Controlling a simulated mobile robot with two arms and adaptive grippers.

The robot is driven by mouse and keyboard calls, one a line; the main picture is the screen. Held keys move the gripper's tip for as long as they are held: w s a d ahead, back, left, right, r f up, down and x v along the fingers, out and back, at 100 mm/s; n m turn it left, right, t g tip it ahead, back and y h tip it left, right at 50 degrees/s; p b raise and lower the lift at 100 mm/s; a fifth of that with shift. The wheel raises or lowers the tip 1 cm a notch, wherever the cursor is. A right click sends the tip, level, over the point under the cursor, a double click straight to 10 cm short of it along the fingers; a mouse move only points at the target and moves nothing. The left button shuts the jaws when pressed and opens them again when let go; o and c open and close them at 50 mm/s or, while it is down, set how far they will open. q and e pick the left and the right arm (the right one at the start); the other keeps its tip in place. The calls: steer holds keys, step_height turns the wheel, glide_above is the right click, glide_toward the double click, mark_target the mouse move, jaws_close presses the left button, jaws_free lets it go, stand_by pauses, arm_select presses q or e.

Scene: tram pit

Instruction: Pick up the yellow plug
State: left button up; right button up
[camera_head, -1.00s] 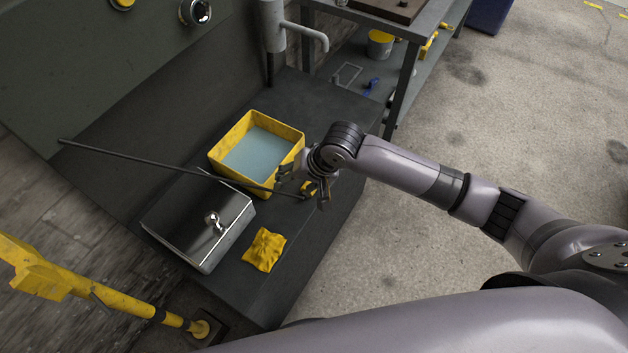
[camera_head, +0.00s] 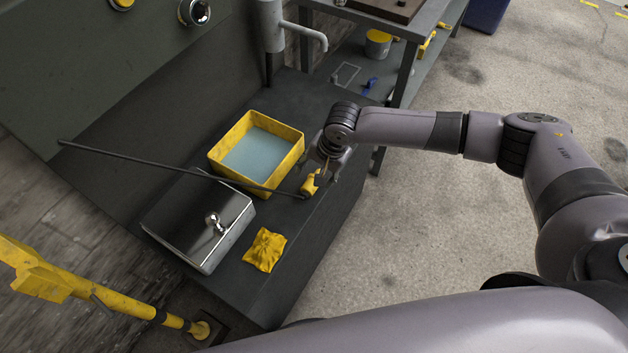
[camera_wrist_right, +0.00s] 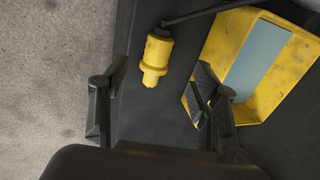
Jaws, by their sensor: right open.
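The yellow plug (camera_head: 310,184) lies on the dark bench near its right edge, at the end of a dark rod. In the right wrist view the plug (camera_wrist_right: 155,59) is upright in the picture, between and beyond the two fingers. My right gripper (camera_head: 325,172) is open and empty, close to the plug. Its fingers also show in the right wrist view (camera_wrist_right: 157,108), spread apart and not touching the plug. My left gripper is not in view.
A yellow bin (camera_head: 218,150) with pale blue content stands beside the plug, close to one finger. A thin dark rod (camera_head: 180,165) crosses the bench. A metal box (camera_head: 190,215) and yellow cloth (camera_head: 264,250) lie nearer. Bare bench (camera_head: 300,240) shows in front of the plug.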

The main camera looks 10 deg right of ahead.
mark_target(311, 186)
steer(key=x, duration=0.8)
steer(key=shift+d+f, duration=0.1)
steer(key=shift+f, duration=0.05)
steer(key=shift+c, duration=0.4)
steer(key=c, duration=1.2)
